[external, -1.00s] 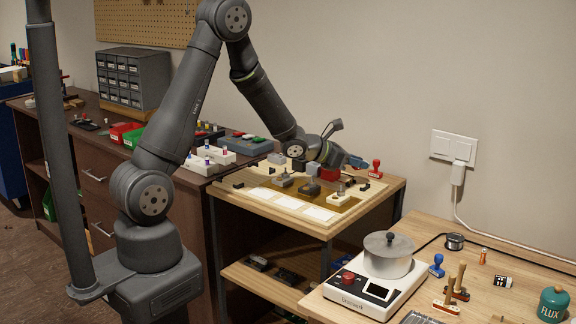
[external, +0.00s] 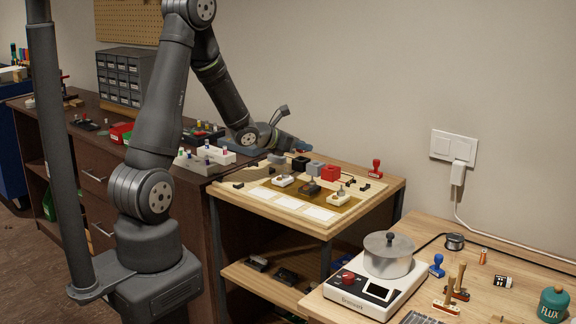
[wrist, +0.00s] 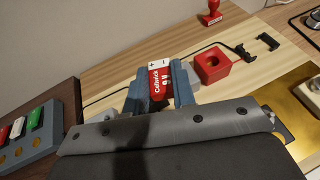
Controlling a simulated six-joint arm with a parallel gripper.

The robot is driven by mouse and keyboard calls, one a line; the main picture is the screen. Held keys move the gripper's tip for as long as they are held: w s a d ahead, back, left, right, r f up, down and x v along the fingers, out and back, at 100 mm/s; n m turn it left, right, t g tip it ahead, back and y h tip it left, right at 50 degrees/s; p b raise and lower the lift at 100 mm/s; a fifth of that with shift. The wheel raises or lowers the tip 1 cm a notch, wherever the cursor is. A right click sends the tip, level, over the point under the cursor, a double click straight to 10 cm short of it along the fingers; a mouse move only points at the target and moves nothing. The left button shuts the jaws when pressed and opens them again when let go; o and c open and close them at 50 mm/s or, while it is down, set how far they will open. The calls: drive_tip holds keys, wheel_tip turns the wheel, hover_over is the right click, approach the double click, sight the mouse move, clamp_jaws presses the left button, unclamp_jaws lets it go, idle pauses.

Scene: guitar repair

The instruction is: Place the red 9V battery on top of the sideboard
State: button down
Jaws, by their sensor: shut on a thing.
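The red and white 9V battery (wrist: 160,82) shows in the wrist view, upright between the two blue-grey fingers. My gripper (wrist: 158,76) is shut on it. In the external view my gripper (external: 300,147) is over the back left of the small light-wood table, by its border with the sideboard; I cannot make out the battery there. The sideboard (external: 88,107) is the long dark brown cabinet with drawers at the left, partly hidden by my arm.
White and grey holders (external: 205,160) with small bottles stand on the sideboard's near right end. A red block with a hole (external: 331,173) and several small parts sit on the light-wood table (external: 232,205). A drawer organizer (external: 126,77) stands farther back on the sideboard.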

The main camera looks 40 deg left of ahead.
drive_tip(key=shift+d, duration=0.1)
